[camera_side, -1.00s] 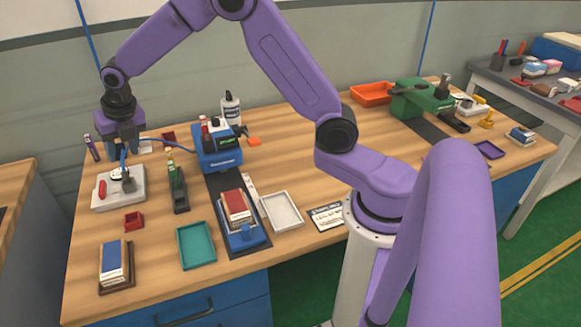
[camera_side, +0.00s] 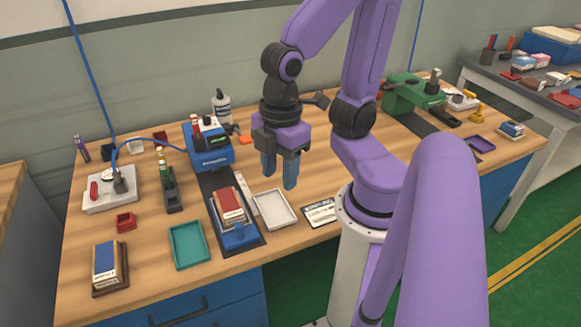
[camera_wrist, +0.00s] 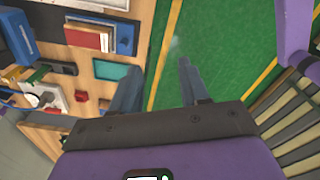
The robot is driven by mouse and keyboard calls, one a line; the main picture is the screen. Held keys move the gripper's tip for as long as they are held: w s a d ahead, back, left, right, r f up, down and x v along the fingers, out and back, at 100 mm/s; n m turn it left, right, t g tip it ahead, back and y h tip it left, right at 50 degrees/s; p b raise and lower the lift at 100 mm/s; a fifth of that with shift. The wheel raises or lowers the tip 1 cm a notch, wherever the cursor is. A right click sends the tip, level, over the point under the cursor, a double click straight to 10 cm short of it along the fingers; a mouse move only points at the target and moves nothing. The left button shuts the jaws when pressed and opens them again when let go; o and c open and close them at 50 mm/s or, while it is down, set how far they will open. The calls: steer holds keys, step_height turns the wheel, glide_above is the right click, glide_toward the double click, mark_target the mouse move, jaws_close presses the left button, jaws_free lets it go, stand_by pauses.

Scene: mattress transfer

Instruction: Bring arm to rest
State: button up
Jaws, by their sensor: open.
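My gripper (camera_side: 280,172) hangs in the side view above the wooden table (camera_side: 330,175), to the right of the blue machine (camera_side: 208,148) and behind the white tray (camera_side: 274,209). Its two blue fingers point down, are apart and hold nothing. In the wrist view my gripper (camera_wrist: 155,80) shows both fingers spread over green floor (camera_wrist: 210,40) near the table's edge. My purple arm is folded back toward its base.
A red-topped block (camera_side: 230,204) lies on a dark strip with a blue fixture. A green machine (camera_side: 412,97) stands at the back right. Table between the machines is fairly clear.

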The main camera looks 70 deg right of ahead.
steer(key=shift+s+d+f+m, duration=0.2)
steer(key=shift+s+d+m, duration=0.35)
steer(key=shift+s, duration=0.35)
stand_by(0.8)
